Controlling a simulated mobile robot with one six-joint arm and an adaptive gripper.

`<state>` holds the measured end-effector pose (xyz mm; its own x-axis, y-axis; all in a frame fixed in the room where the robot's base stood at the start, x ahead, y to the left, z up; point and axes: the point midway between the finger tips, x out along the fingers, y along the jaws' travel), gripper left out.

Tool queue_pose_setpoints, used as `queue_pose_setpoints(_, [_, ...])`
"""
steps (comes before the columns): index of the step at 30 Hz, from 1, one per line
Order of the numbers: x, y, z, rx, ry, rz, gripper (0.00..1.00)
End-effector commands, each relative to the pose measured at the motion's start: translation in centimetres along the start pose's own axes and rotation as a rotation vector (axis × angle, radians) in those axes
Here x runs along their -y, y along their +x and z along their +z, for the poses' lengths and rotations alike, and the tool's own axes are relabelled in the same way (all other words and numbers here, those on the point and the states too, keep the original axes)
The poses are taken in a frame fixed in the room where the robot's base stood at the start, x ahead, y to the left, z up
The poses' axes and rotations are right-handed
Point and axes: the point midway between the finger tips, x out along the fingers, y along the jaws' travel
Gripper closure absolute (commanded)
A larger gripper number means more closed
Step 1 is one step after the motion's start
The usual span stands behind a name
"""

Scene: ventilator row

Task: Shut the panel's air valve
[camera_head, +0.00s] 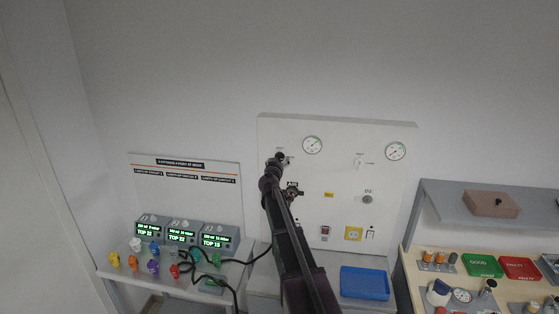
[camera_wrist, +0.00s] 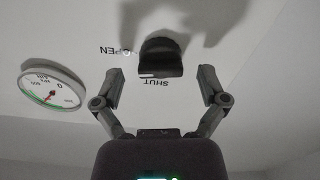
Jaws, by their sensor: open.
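The white wall panel (camera_head: 335,135) stands at the back. In the wrist view a dark valve knob (camera_wrist: 162,55) sits on it, between an "OPEN" label (camera_wrist: 115,50) and a "SHUT" label (camera_wrist: 157,83), both upside down. A short white mark shows on the knob's lower edge, on the side of "SHUT"; its exact setting is hard to tell. My gripper (camera_wrist: 161,76) is open, one finger on each side of the knob, with gaps visible. In the head view my gripper (camera_head: 279,159) is at the panel's upper left and hides the knob.
A dark outlet (camera_head: 293,191) is below. A blue tray (camera_head: 365,283), monitors (camera_head: 182,234) and a grey shelf (camera_head: 450,205) stand lower down.

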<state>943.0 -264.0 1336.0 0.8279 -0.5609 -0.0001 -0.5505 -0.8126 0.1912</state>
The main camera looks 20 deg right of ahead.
Motion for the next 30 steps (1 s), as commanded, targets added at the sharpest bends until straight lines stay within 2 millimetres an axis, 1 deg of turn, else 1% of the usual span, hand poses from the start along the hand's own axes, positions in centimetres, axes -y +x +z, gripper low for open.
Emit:
queue_pose_setpoints(1, [0.02, 0.49, 0.0, 0.0, 0.0, 0.0, 0.07])
queue_pose_setpoints(4, [-0.02, 0.84, 0.0, 0.0, 0.0, 0.0, 0.07])
queue_pose_setpoints(14, [-0.03, 0.93, 0.01, 0.0, 0.0, 0.0, 0.07])
queue_pose_setpoints(15, [-0.03, 0.92, 0.01, 0.0, 0.0, 0.0, 0.13])
queue_pose_setpoints(17, [-0.03, 0.92, 0.0, 0.0, 0.0, 0.0, 0.31])
queue_pose_setpoints(18, [-0.02, 0.92, 0.0, 0.0, 0.0, 0.0, 0.43])
queue_pose_setpoints(20, [-0.01, 0.92, 0.0, 0.0, 0.0, 0.0, 0.61])
queue_pose_setpoints(21, [-0.02, 0.92, 0.0, 0.0, 0.0, 0.0, 0.73])
queue_pose_setpoints(23, [-0.02, 0.93, 0.0, 0.0, 0.0, 0.0, 0.91])
queue_pose_setpoints(26, [-0.27, 1.18, 0.04, 0.0, 0.0, -0.001, 0.9])
queue_pose_setpoints(30, [-0.05, 1.0, -0.01, 0.0, -0.003, 0.001, 0.9])
